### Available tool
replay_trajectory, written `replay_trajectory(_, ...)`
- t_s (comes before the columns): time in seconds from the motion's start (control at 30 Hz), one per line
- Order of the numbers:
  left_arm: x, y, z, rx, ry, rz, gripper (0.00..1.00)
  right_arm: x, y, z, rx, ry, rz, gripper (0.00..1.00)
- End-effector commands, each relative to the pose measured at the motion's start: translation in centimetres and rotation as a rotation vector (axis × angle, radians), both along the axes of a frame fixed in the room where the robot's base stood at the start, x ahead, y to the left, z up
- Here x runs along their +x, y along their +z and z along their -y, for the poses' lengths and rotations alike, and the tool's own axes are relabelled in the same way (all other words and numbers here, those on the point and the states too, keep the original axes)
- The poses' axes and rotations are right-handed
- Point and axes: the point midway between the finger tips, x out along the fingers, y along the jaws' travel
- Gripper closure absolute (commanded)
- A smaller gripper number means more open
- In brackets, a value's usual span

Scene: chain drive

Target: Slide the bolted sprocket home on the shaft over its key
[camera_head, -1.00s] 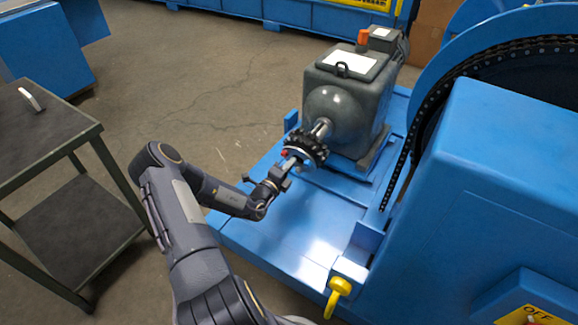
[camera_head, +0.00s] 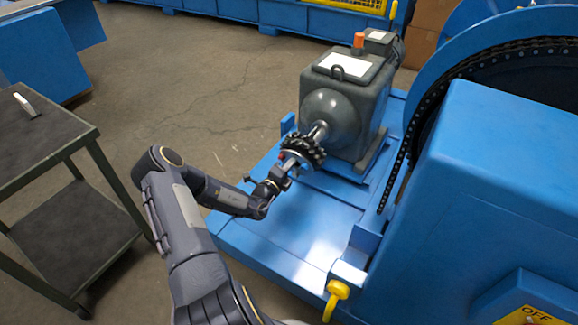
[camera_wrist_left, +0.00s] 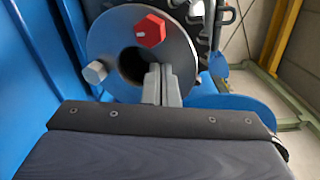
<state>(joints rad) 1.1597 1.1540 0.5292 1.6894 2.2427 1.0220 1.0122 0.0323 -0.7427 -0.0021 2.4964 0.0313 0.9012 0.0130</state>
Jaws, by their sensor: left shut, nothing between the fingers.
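The dark toothed sprocket (camera_head: 304,150) sits around the bright shaft (camera_head: 319,130) that comes out of the grey gearbox (camera_head: 335,112). In the left wrist view its round metal hub face (camera_wrist_left: 111,45) fills the upper middle, with a red hex bolt head (camera_wrist_left: 150,30), a grey bolt head (camera_wrist_left: 95,72) and a dark central bore. My left gripper (camera_head: 286,168) is at the hub's near side. Its fingers (camera_wrist_left: 161,84) are shut together with nothing between them, in front of the hub beside the bore. Whether they touch it I cannot tell. The key is not visible. My right gripper is out of view.
The blue base (camera_head: 270,232) has free room in front of the gearbox. A large blue guard with a chain (camera_head: 408,135) stands at the right, and a yellow handle (camera_head: 337,292) at the front. A dark cart (camera_head: 40,135) with a small metal piece (camera_head: 24,103) stands at the left.

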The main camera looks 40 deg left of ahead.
Motion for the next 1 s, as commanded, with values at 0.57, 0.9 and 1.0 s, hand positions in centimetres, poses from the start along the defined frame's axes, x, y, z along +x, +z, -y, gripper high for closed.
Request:
replay_trajectory(0.57,1.2,-0.1,-0.1,0.000,0.000,-0.001,1.00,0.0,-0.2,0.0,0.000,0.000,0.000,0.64)
replay_trajectory(0.9,1.9,0.0,-0.2,0.001,-0.001,0.000,1.00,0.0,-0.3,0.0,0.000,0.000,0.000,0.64)
replay_trajectory(1.0,2.0,0.0,-0.2,0.001,-0.001,0.000,1.00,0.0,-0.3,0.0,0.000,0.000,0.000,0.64)
